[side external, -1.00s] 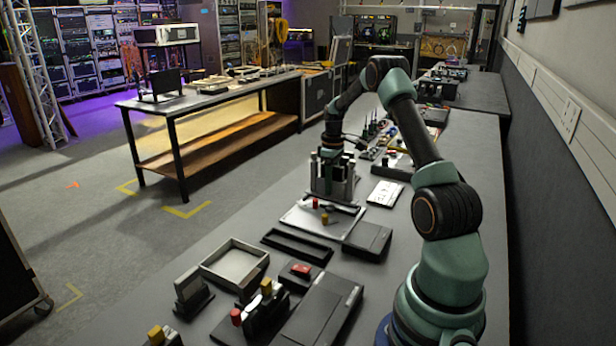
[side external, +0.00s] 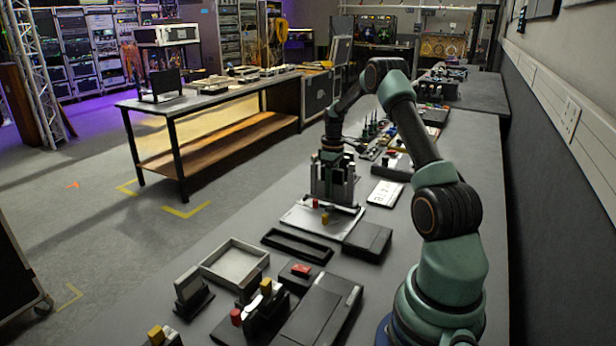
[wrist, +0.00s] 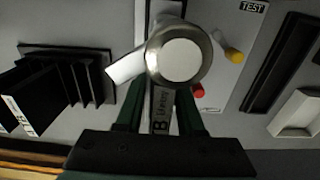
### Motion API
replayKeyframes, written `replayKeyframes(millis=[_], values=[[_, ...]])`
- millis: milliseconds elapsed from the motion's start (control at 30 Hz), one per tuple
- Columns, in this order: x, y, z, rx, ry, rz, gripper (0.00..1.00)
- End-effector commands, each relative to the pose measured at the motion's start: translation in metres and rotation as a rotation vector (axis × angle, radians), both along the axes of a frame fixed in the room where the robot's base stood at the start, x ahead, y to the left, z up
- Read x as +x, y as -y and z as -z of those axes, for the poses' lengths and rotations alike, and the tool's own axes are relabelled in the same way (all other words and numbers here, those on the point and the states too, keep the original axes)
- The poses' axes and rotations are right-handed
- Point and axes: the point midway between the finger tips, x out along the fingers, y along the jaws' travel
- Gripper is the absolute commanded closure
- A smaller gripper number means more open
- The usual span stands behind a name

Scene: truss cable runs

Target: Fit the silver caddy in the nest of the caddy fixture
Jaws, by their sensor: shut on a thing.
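The silver caddy (side external: 345,190) is a grey metallic block with upright parts, held upright in my gripper (side external: 333,152). It is over or on the far end of a pale plate (side external: 300,222) with a red and a yellow knob, perhaps the caddy fixture. I cannot tell whether the caddy's base touches it; the nest is hidden. In the wrist view my gripper's green fingers (wrist: 162,98) close on a narrow grey labelled part. A round silver piece with a white face (wrist: 180,60) shows just beyond them. The plate (wrist: 225,85) marked TEST lies to its right.
A long black tray (side external: 297,247) and a dark box (side external: 367,241) lie close to the plate. A grey open tray (side external: 235,264), a red-button box (side external: 300,270) and a dark flat case (side external: 322,305) sit nearer the camera. A black slatted rack (wrist: 65,80) stands at left in the wrist view.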

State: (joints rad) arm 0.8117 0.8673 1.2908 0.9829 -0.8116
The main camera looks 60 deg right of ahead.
Motion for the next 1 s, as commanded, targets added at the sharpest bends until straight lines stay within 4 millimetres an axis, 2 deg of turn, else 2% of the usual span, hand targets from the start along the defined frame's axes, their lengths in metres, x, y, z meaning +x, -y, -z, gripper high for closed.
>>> replayKeyframes(millis=[600,1000], values=[[0.0,0.0,0.011,-0.001,0.001,0.0,1.0],[0.0,0.0,0.011,-0.001,0.001,0.0,1.0]])
